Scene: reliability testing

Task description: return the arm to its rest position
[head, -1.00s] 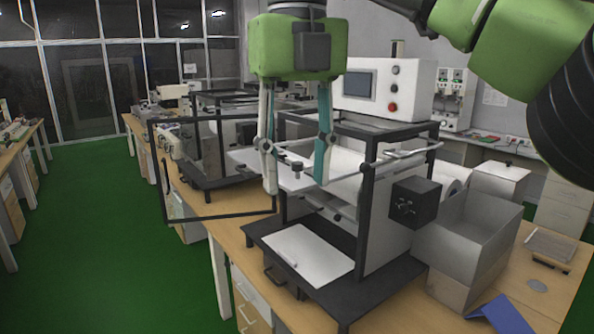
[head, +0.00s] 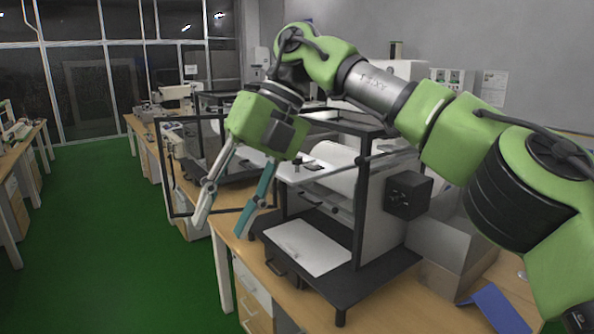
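My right arm comes in from the right side of the head view, its green links bent over the bench. My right gripper (head: 222,228) hangs tilted down and to the left, in front of the black-framed machine (head: 362,215). Its two fingers are spread apart with nothing between them. The fingertips are near the machine's open framed door (head: 164,170) and the bench's front edge; I cannot tell the exact gap. My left gripper is not in view.
The machine stands on a wooden bench (head: 395,312) with a white sheet (head: 308,248) on its lower plate. A grey box (head: 452,238) and a blue item (head: 496,306) lie to its right. The green floor (head: 110,240) at left is clear.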

